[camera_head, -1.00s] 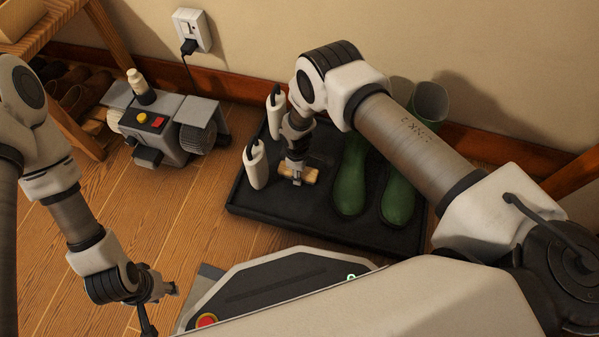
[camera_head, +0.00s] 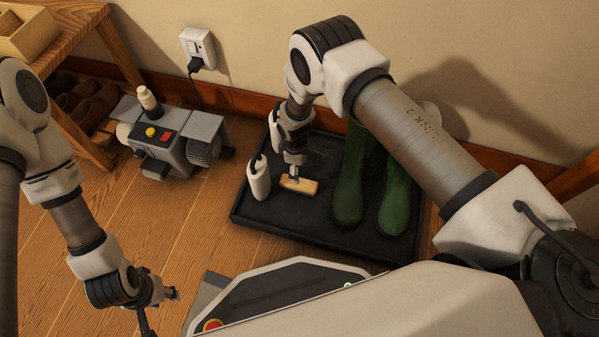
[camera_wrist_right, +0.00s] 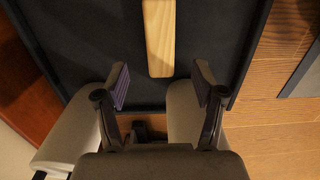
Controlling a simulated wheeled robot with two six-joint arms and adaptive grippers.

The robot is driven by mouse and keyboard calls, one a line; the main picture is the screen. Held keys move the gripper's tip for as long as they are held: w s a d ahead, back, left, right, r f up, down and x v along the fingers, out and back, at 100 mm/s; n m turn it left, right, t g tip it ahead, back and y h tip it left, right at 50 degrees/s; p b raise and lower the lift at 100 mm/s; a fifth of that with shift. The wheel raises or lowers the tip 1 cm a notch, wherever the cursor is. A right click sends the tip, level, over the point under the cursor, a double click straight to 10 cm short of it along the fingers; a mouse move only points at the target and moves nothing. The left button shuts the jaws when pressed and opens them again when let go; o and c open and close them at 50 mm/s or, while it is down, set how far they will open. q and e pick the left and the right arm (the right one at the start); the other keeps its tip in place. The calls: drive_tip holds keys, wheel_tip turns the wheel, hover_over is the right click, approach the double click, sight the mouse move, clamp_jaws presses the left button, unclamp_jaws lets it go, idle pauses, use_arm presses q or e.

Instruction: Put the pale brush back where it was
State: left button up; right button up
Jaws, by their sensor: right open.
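The pale brush (camera_head: 303,186) lies on the black boot tray (camera_head: 252,214), left of the green boots. It also shows in the right wrist view as a pale wooden bar (camera_wrist_right: 160,38). My right gripper (camera_head: 293,174) is over the tray, at the brush's left end in the head view. The right wrist view shows its two fingers (camera_wrist_right: 162,84) spread and empty, the brush's near end ahead of the gap and not gripped. The brush's underside is hidden. My left gripper (camera_head: 161,304) hangs over the floor at lower left, fingers apart, holding nothing visible.
Green boots (camera_head: 349,180) stand on the tray, partly behind my right arm. A grey machine (camera_head: 170,142) is on the floor, plugged into a wall outlet (camera_head: 198,48). A wooden bench (camera_head: 75,38) holds shoes below. Floor at left is clear.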

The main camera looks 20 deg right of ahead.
drive_tip(key=shift+r, duration=0.8)
drive_tip(key=s+d+m, duration=0.4)
drive_tip(key=s+d, duration=0.2)
drive_tip(key=s, duration=0.5)
drive_tip(key=s+d+r+m, duration=0.2)
drive_tip(key=s+r+m, duration=0.2)
drive_tip(key=s, duration=0.4)
drive_tip(key=s+d+r+m, duration=0.2)
drive_tip(key=s+r+m, duration=0.1)
drive_tip(key=s, duration=0.5)
drive_tip(key=shift+r+m, duration=0.35)
drive_tip(key=shift+m, duration=0.05)
drive_tip(key=shift+s+f, duration=0.1)
drive_tip(key=shift+s, duration=0.05)
